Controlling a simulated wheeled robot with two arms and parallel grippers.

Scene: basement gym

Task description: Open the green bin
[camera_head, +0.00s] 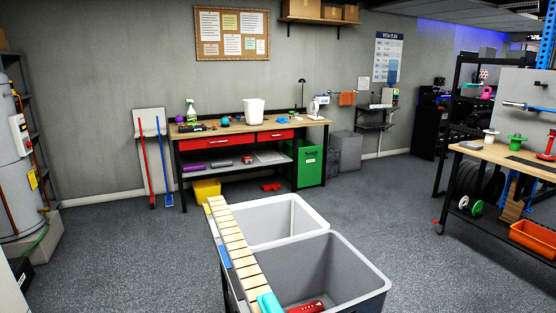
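The green bin (311,166) stands on the floor at the right end of the workbench, under its top, across the room. It is upright, with a pale mark on its front. Its upper edge is close below the bench top, and at this distance I cannot tell whether it is open or shut. Neither of my grippers shows in the head view.
The workbench (240,128) has red drawers; a grey bin (348,150) stands right of the green bin. Two open tubs, white (275,242) and grey (362,290), stand close in front. A rack (500,160) is at right. Carpet (380,205) between is clear.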

